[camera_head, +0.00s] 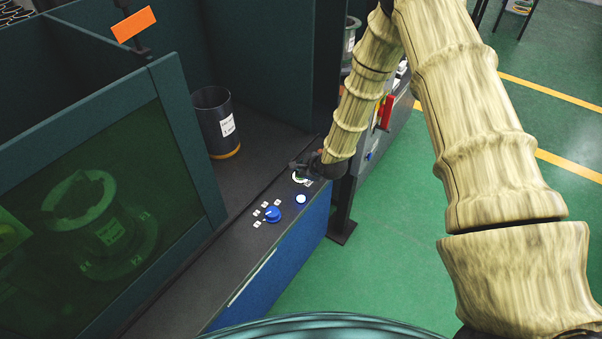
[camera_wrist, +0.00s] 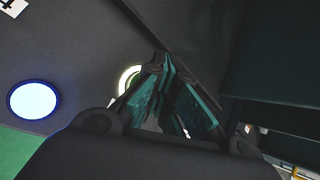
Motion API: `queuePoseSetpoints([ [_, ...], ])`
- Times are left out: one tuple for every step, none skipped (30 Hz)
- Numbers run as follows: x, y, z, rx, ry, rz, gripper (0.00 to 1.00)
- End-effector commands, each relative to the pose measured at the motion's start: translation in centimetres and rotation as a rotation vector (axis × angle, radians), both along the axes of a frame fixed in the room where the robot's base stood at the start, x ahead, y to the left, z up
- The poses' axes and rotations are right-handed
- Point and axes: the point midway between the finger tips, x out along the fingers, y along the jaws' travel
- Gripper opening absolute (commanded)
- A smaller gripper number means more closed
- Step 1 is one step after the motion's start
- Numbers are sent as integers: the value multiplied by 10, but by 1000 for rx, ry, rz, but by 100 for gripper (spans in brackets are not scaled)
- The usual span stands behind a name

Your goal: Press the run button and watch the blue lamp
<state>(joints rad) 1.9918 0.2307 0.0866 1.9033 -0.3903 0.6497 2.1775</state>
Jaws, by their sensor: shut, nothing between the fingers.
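The control panel (camera_head: 240,240) is a dark sloped top with a blue front. The blue lamp (camera_head: 300,199) has a bright, pale face; in the wrist view the lamp (camera_wrist: 33,100) shows a glowing bluish-white face inside a dark blue rim. A round button with a pale, greenish ring (camera_head: 298,178), apparently the run button, is at the panel's far end. In the wrist view its ring (camera_wrist: 124,78) is mostly hidden behind my fingers. My gripper (camera_head: 297,167) is shut and empty, with its fingertips (camera_wrist: 163,62) over or beside the button. I cannot tell whether they touch it.
A blue rotary knob (camera_head: 273,214) with several small white labels is nearer on the panel. A dark bin (camera_head: 216,122) stands behind it. A tinted enclosure window (camera_head: 85,220) is at left, with a flanged cylinder inside. Green floor (camera_head: 400,250) lies open at right.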

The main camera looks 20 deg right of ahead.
Motion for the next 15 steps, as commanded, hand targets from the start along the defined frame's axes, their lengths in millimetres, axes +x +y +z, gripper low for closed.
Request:
queuePoseSetpoints([
  [0,0,-1,0,0,0,0],
  [0,0,-1,0,1,1,0],
  [0,0,-1,0,1,1,0],
  [0,0,-1,0,1,0,0],
  [0,0,-1,0,1,0,0],
  [0,0,-1,0,1,0,0],
  [0,0,-1,0,1,0,0],
  [0,0,-1,0,1,0,0],
  [0,0,0,0,1,0,0],
  [0,0,0,0,1,0,0],
  [0,0,0,0,1,0,0],
  [0,0,2,0,1,0,0],
  [0,0,3,0,1,-1,0],
  [0,0,4,0,1,-1,0],
  [0,-1,5,-1,1,-1,0],
])
